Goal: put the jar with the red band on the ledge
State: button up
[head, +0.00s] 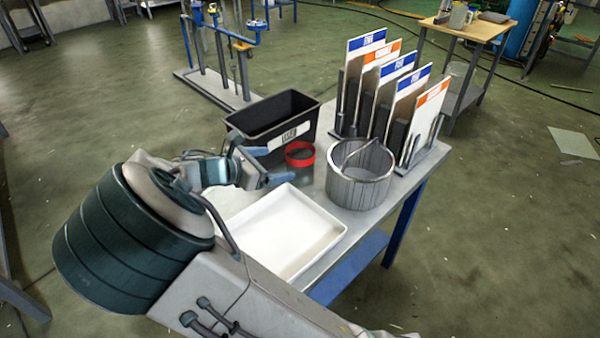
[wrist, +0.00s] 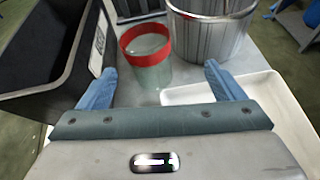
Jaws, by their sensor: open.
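The jar with the red band (head: 300,155) stands on the table between the black bin and the metal bucket. In the wrist view the clear jar (wrist: 148,72) is upright, with the red band around its top. My gripper (head: 267,165) is open, and its two blue fingers (wrist: 160,78) point toward the jar from either side of the view. The jar is just ahead of the fingertips and looks ungripped. I cannot make out which surface is the ledge.
A black bin (head: 262,110) stands close to the left of the jar, and a ribbed metal bucket (head: 358,190) with a handle to its right. A white tray (head: 322,225) lies in front. A rack of labelled boards (head: 385,95) stands behind. Another table (head: 480,27) is farther back.

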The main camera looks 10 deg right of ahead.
jog(key=a+n+t, duration=0.1)
jog(key=a+n, duration=0.1)
send_near(310, 150)
jog(key=shift+b+x, duration=0.55)
jog(key=shift+x, duration=2.6)
jog(key=shift+a, duration=0.1)
jog(key=c, duration=1.6)
